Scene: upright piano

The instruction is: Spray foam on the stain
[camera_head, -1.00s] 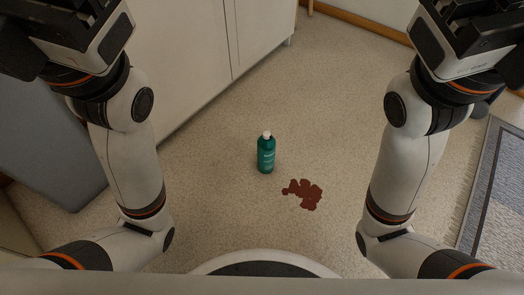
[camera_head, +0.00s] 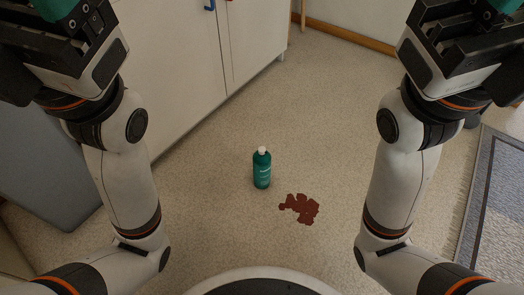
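A green bottle (camera_head: 262,170) with a white cap stands upright on the speckled floor. A dark red stain (camera_head: 300,209) lies on the floor just to its right and nearer to me. My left gripper (camera_head: 62,12) is at the top left and my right gripper (camera_head: 490,15) is at the top right. Both are raised and far from the bottle and the stain. Their fingertips are cut off by the top edge, so I cannot tell whether they are open or shut. Nothing touches the bottle.
A white cabinet (camera_head: 165,70) stands at the upper left, with a blue handle (camera_head: 209,5) near the top. A grey panel (camera_head: 40,165) is at the left. A grey rug (camera_head: 495,215) lies at the right. The floor around the bottle and stain is clear.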

